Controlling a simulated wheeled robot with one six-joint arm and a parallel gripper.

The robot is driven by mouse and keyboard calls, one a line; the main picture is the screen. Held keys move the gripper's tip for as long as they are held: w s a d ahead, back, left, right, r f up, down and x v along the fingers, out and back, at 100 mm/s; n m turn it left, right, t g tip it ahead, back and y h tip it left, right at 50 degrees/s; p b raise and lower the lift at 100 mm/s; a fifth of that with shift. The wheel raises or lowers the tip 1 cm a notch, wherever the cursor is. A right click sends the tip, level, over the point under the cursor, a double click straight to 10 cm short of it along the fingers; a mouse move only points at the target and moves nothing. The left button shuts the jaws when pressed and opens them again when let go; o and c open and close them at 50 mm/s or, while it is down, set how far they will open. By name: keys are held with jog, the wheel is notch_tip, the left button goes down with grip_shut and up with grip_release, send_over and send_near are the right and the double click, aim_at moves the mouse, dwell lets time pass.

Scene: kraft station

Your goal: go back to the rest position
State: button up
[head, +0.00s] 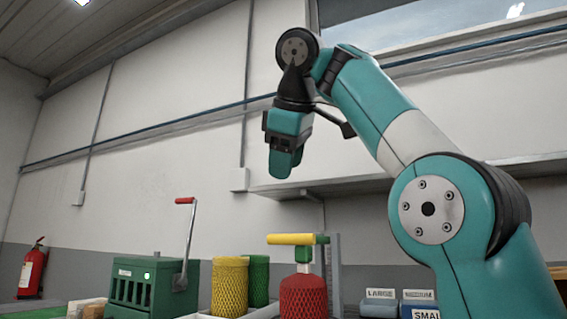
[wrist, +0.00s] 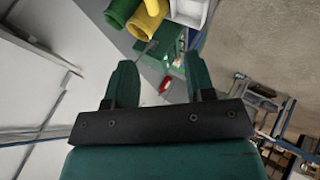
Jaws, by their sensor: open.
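My gripper (head: 284,162) hangs high in the head view, pointing down in front of the white wall, well above the bench things. In the wrist view my gripper (wrist: 160,82) shows two green fingers apart with nothing held between them. The floor and bench things lie far beyond the fingertips.
Labelled blue bins (head: 380,309) sit at right. A fire extinguisher (head: 31,272) hangs far left.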

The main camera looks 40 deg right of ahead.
dwell(0.5)
jog(key=a+f+n+g+y, duration=0.1)
jog(key=a+f+y, duration=0.1)
jog(key=a+f, duration=0.35)
jog(key=a+f+g+y, duration=0.2)
jog(key=f, duration=0.6)
jog(key=a+f+n+g+y, duration=0.1)
jog(key=a+f, duration=0.3)
jog(key=f, duration=0.3)
jog(key=s+a+f+m+g+y, duration=0.1)
jog(key=s+a+f+g, duration=0.1)
jog(key=s+f, duration=0.7)
jog(key=s+a+f+m+g+y, duration=0.1)
jog(key=s+a+f+y, duration=0.15)
jog(key=s+f, duration=0.75)
jog(key=w+r+p, duration=0.1)
jog(key=r+p, duration=0.9)
jog(key=p, duration=0.3)
jog(key=w+r+p, duration=0.2)
jog(key=r+p, duration=0.9)
jog(key=p, duration=0.2)
jog(key=shift+w+r+h, duration=0.25)
jog(key=shift+h, duration=0.2)
jog(key=shift+a, duration=0.1)
